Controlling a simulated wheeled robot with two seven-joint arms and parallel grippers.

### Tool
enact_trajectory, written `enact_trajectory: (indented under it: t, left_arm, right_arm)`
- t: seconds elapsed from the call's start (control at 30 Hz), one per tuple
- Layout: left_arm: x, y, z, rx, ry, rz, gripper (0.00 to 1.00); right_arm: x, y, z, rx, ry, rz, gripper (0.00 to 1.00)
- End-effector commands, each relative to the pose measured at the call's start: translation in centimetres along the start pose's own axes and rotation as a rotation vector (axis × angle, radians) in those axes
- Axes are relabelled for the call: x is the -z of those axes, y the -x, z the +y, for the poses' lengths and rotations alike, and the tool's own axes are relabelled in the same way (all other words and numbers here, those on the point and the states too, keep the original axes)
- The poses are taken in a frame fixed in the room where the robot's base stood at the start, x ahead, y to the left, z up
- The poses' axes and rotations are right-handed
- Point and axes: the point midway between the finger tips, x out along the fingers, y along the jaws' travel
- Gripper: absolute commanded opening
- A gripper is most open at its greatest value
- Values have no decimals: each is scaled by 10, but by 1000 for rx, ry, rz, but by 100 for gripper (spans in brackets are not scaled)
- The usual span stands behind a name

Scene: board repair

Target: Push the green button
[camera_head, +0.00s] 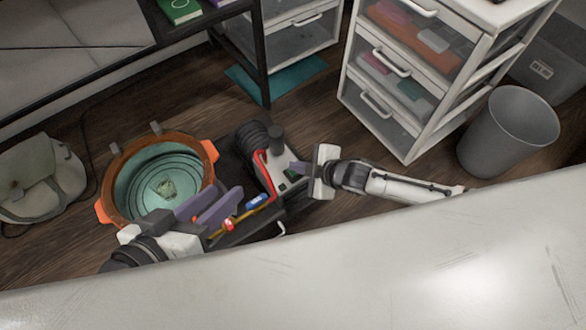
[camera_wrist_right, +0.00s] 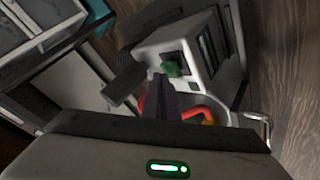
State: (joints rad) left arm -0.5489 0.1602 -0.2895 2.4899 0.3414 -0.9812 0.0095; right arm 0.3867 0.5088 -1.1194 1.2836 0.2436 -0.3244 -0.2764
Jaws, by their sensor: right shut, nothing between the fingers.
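The green button (camera_wrist_right: 172,68) sits on the face of a light grey box (camera_wrist_right: 180,45) in the right wrist view. In the head view a small green patch (camera_head: 291,175) shows on the box beside my right gripper's tips. My right gripper (camera_head: 300,168) is shut and empty, and its fingers (camera_wrist_right: 162,80) point at the box. Their tips appear very close to the button's lower left edge; I cannot tell whether they touch. My left gripper (camera_head: 212,205) is open, its two purple fingers apart, beside the orange-rimmed round tub.
The orange-rimmed tub (camera_head: 208,150) stands left of the box. A red handle (camera_head: 263,170), a blue item (camera_head: 256,202) and a black post (camera_head: 276,138) are near the box. A white drawer unit (camera_head: 395,75) and grey bin (camera_head: 508,130) stand to the right.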

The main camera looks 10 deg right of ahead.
Motion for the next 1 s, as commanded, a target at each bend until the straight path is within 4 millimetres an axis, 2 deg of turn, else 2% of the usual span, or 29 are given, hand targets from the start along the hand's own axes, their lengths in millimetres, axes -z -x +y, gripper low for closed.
enact_trajectory:
  t: [0.47,1.0]
  left_arm:
    - [0,0,0,0,0,0,33]
    - [9,6,4,0,0,1,33]
  right_arm:
    - [-3,-5,-5,1,0,1,0]
    - [0,1,0,1,0,0,0]
